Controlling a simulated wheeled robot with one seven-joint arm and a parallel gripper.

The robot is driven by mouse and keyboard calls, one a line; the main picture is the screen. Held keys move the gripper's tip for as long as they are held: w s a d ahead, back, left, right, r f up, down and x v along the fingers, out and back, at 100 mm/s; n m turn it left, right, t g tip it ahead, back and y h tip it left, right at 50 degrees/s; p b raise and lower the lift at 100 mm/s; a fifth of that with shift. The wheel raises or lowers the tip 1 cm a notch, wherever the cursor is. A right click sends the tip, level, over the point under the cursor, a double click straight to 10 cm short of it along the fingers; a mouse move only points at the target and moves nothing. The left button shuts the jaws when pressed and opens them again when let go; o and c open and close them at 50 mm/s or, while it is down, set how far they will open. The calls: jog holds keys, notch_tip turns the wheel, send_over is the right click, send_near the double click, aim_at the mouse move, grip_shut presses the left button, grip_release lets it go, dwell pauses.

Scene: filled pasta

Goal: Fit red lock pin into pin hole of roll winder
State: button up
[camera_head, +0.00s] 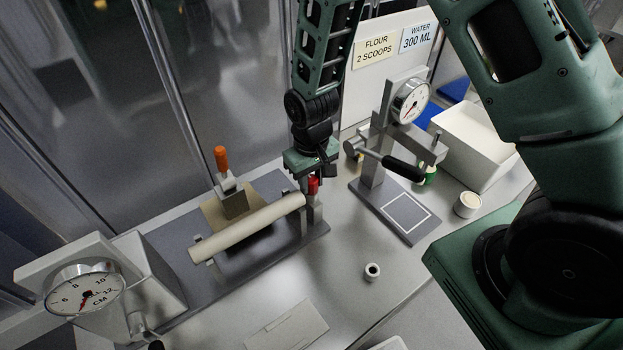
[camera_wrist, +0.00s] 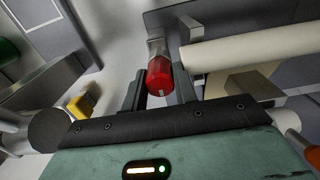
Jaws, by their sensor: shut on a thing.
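The red lock pin (camera_head: 313,186) is at the right end of the roll winder (camera_head: 315,212), against or just above its grey end post. My gripper (camera_head: 314,172) points down there, shut on the pin. In the wrist view the pin's red head (camera_wrist: 160,76) sits between the two dark fingers of my gripper (camera_wrist: 158,90), with the metal post (camera_wrist: 157,47) just beyond it. The pin hole and the pin's shank are hidden, so I cannot tell how far in the pin is. A pale roll (camera_head: 247,228) lies across the winder, beside the pin.
An orange-handled tool (camera_head: 221,160) stands behind the roll. A dial press (camera_head: 372,170) with a black-handled lever stands close to the right of my gripper. A dial gauge machine (camera_head: 90,290) is at the left. A small white ring (camera_head: 372,271) lies on the open counter in front.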

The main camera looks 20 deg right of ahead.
jog(key=shift+f, duration=0.1)
jog(key=o, duration=1.3)
dwell(0.3)
jog(key=shift+r+p, duration=2.75)
jog(key=shift+r, duration=0.85)
notch_tip(320, 180, up, 17)
jog(key=b, duration=0.4)
jog(key=shift+r+b, duration=0.15)
jog(key=shift+b, duration=0.2)
